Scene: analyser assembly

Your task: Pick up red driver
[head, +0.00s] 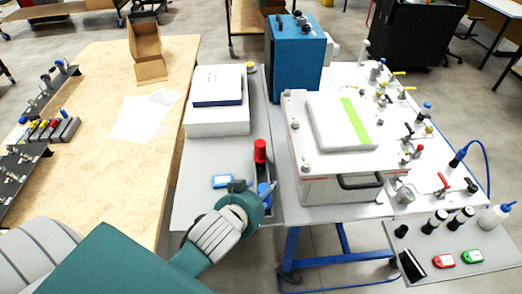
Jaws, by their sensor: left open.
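The red driver (260,151) stands upright on the grey side table (200,157), in or beside a narrow tray at its right edge. Its red handle points up and its lower part is not clear to see. My left gripper (256,188) is open, just in front of the red driver and apart from it. A blue object (265,194), perhaps another driver's handle, shows right at the gripper's fingers; I cannot tell whether they touch. My right gripper is not in view.
A blue-and-white device (221,181) lies left of the gripper. A white box with a dark blue-edged box (218,86) on it stands behind. The analyser (340,125) with its black handle stands close on the right. A wooden table (90,130) is at left.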

